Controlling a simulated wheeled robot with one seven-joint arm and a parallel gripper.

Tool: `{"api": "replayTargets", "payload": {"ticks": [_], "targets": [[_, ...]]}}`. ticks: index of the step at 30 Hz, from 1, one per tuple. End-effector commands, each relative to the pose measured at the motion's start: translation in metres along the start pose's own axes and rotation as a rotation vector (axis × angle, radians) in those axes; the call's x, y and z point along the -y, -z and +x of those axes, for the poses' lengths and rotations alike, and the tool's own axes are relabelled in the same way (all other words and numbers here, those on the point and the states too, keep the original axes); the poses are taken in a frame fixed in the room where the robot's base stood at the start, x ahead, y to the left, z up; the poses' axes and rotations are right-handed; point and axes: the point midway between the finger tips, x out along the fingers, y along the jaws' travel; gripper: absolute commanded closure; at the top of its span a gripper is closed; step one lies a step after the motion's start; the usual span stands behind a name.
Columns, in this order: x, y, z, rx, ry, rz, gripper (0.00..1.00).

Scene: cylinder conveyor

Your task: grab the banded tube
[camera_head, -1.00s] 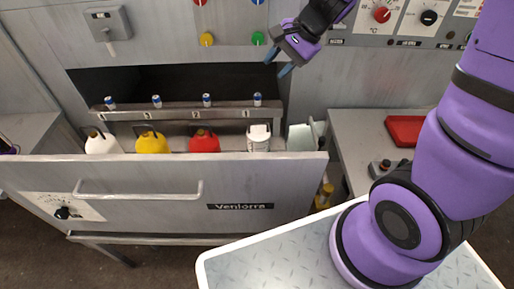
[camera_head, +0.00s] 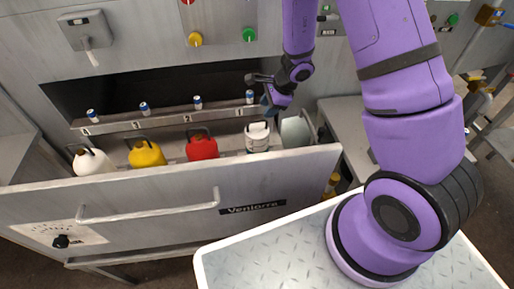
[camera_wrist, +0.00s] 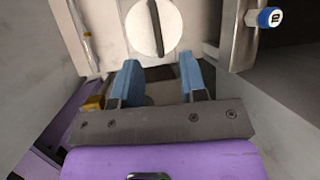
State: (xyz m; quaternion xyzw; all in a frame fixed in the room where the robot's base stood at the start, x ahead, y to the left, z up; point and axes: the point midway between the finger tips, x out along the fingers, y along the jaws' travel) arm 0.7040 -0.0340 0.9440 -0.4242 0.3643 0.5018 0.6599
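Several small white tubes with blue ends stand in a row on the ledge of the dark recess. They are the leftmost tube (camera_head: 92,115), the second (camera_head: 145,108), the third (camera_head: 197,102) and the rightmost (camera_head: 249,97). I cannot tell which one is meant by banded. My gripper (camera_head: 268,108) is just right of the rightmost tube, pointing down. In the wrist view, my gripper (camera_wrist: 160,82) has its two blue fingers apart with nothing between them. One blue-and-white tube (camera_wrist: 268,17) shows at the upper right there, outside the fingers.
Below the ledge, an open drawer (camera_head: 130,218) holds a white jug (camera_head: 92,162), a yellow jug (camera_head: 147,154), a red jug (camera_head: 202,147) and a white canister (camera_head: 257,141). A grey counter (camera_head: 350,130) lies to the right.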

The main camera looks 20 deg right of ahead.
Motion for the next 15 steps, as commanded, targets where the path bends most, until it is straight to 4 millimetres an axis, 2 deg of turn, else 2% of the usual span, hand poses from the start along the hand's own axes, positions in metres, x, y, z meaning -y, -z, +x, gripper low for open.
{"api": "replayTargets", "payload": {"ticks": [3,11,15], "targets": [[-0.001,0.0,0.017,0.0,-0.003,-0.001,0.61],[-0.001,-0.001,0.032,0.001,-0.001,-0.002,0.61],[-0.002,-0.004,0.047,0.0,-0.003,-0.003,0.61]]}}
